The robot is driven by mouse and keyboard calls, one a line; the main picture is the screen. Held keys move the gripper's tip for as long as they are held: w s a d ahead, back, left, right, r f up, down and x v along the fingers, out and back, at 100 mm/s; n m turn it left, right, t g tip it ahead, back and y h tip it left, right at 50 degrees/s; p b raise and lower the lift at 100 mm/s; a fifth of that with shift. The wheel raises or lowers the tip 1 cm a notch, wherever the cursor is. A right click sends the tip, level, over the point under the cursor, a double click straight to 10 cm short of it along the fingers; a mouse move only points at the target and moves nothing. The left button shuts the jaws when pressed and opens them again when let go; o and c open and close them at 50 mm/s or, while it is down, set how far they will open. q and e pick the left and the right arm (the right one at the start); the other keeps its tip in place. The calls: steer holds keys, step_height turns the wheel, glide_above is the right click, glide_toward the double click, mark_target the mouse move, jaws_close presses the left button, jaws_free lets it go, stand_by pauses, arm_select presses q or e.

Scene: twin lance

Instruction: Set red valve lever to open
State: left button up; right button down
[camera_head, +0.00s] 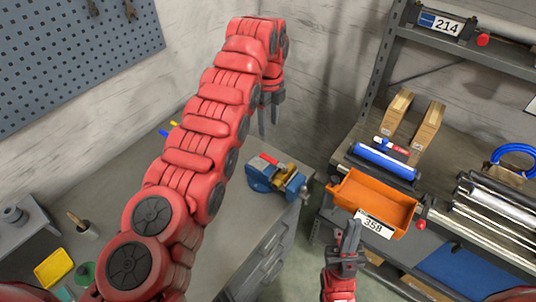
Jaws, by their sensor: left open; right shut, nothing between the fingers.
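A red lever (267,159) shows at the blue vise (262,177) on the grey workbench, beside a brass-coloured valve body (286,171). The lever looks short and points up and left; its exact setting is too small to tell. My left gripper (269,125) hangs open and empty above and behind the vise, fingers down, apart from the lever.
An orange bin (355,195) and a blue roll (385,161) lie on the shelf at right. Cardboard boxes (426,125) stand behind them. A drawer cabinet (262,268) is under the bench. The bench's left part holds a brush cup (84,229) and a yellow tray (53,268).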

arm_select(q)
steer(key=p, duration=0.4)
glide_above(269, 158)
step_height(269, 158, down, 10)
steer(key=shift+f, duration=0.15)
step_height(269, 158, down, 3)
steer(key=shift+r+b, duration=0.2)
steer(key=shift+b, duration=0.35)
steer(key=shift+w+f, duration=0.1)
steer(key=shift+f, duration=0.35)
jaws_close()
